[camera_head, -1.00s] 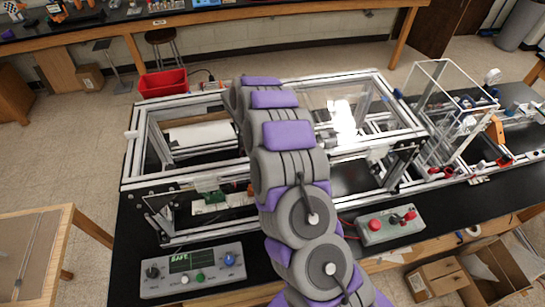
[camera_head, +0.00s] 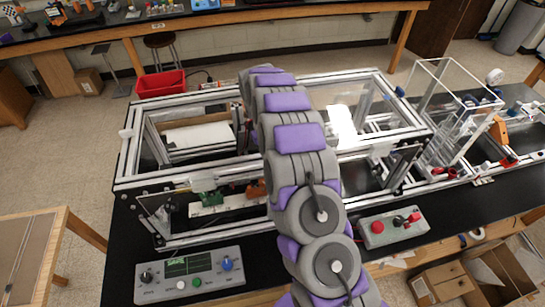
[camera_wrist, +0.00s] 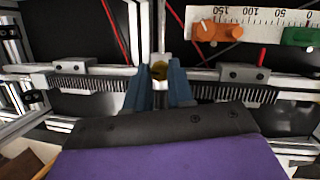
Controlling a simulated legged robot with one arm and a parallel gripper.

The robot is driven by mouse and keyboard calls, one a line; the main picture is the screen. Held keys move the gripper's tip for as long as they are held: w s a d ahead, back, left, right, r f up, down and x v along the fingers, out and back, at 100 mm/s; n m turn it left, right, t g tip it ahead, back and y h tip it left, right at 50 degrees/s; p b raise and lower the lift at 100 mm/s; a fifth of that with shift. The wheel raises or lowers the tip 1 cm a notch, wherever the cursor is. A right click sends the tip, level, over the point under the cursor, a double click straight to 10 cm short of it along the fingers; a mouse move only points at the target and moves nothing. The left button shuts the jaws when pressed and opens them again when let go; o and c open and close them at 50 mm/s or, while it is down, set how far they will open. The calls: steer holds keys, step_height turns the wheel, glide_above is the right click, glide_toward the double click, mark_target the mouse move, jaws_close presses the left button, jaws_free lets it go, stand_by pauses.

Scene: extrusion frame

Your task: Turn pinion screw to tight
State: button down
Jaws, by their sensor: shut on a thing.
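In the head view my arm hides the screw and the gripper. I cannot tell from these views how tight the screw is.
A white scale (camera_wrist: 265,14) with an orange pointer (camera_wrist: 217,30) and a green pointer (camera_wrist: 302,37) lies above the rack at the right. Aluminium extrusions (camera_head: 185,180) surround the work. A control box (camera_head: 191,274) and a red-button box (camera_head: 391,227) stand in front.

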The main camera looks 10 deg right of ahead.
steer(key=shift+w+r+m+y+b, duration=0.15)
steer(key=shift+m+y+b, duration=0.25)
steer(key=shift+m, duration=1.3)
steer(key=c, duration=1)
jaws_free()
steer(key=shift+p+v, duration=2.45)
steer(key=shift+v, duration=6.15)
steer(key=shift+d, duration=0.1)
